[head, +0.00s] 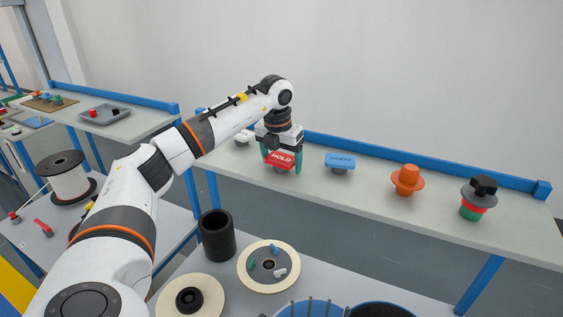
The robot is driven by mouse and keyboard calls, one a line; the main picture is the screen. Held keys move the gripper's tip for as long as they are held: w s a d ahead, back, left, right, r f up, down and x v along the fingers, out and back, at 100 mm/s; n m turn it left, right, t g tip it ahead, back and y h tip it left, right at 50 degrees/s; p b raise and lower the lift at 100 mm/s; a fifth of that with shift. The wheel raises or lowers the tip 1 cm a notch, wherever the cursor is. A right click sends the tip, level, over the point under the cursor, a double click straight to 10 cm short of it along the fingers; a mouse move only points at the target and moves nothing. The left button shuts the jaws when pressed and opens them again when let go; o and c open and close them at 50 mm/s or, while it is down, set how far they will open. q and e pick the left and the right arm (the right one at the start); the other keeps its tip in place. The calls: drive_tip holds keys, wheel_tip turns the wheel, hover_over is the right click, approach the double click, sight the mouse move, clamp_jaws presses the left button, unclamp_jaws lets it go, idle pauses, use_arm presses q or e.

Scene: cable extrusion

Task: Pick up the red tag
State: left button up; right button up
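The red tag (281,159), lettered HOLD, stands on a small dark base on the long grey shelf (375,195). My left gripper (282,163) points down over it from behind, its teal fingers spread wide, one near each end of the tag. The fingers look open around the tag; whether they touch it cannot be told. The tag appears at about the same height as the blue tag (340,161) on its right. My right gripper is not in view.
Right of the blue tag stand an orange knob-like piece (407,180) and a black, red and green stack (477,200). A small white piece (243,138) is left of the gripper. A blue rail (420,165) runs behind. Below are a black cup (217,235) and reels (269,266).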

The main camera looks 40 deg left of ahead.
use_arm(q)
drive_tip(key=c, duration=0.7)
drive_tip(key=shift+o, duration=0.2)
